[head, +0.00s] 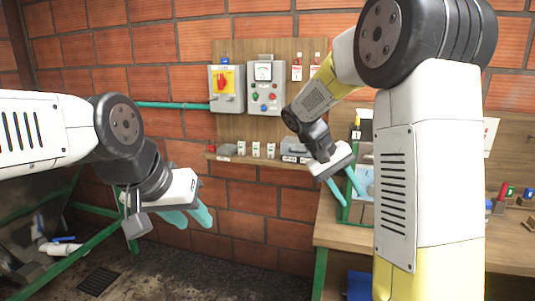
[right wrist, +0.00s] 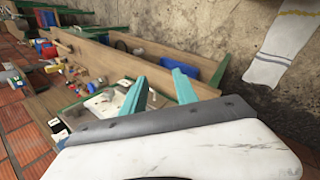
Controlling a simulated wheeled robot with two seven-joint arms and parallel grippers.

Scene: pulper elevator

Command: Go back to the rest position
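My left gripper (head: 192,218) hangs in free air at the left of the head view, in front of the brick wall. Its teal fingers show a small gap and nothing between them. Much of the bench is hidden behind my right arm in the head view.
A wooden board (head: 240,130) on the brick wall carries a grey switch box (head: 227,97) with a yellow-red switch and a control box (head: 266,97) with a gauge. A shelf below holds small parts. A green-framed metal machine (head: 25,235) stands at left. The floor between is clear.

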